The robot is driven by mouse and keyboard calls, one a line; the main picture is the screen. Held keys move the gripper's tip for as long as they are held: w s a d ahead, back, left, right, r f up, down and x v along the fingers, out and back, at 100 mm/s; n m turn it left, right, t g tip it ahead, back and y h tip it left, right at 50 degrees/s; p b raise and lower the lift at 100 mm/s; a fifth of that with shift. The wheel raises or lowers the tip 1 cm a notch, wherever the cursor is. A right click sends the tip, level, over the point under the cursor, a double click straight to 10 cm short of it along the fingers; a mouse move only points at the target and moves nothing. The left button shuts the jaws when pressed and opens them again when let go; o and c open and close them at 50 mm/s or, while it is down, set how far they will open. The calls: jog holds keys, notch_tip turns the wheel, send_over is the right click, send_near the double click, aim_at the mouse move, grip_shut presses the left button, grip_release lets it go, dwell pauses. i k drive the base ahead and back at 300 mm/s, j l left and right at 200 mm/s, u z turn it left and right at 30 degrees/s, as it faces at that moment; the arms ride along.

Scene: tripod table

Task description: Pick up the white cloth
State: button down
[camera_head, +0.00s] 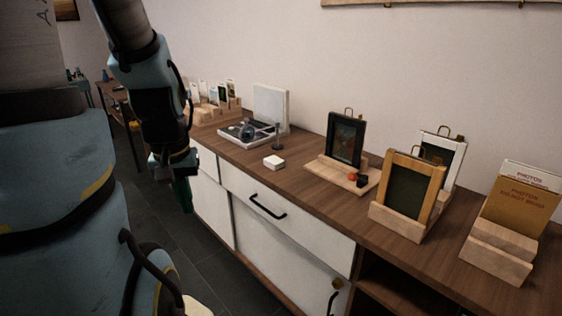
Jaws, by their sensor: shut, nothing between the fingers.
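A small white block-like thing (274,162), which could be the folded white cloth, lies on the wooden countertop (310,190) near its front edge. My gripper (186,203) hangs pointing down at the left, in front of the cabinet and apart from the white thing. It is shut with nothing in it. Its fingertips are small and dark in this view.
An open white case (271,107) and a thin dark stand (278,138) are behind the white thing. Framed pictures on wooden holders (396,222) fill the right of the counter. A white drawer (285,215) is below. Bare counter lies around the white thing.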

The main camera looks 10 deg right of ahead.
aim_at(274, 163)
jog(key=i+l+u, duration=0.45)
jog(key=i+l, duration=0.25)
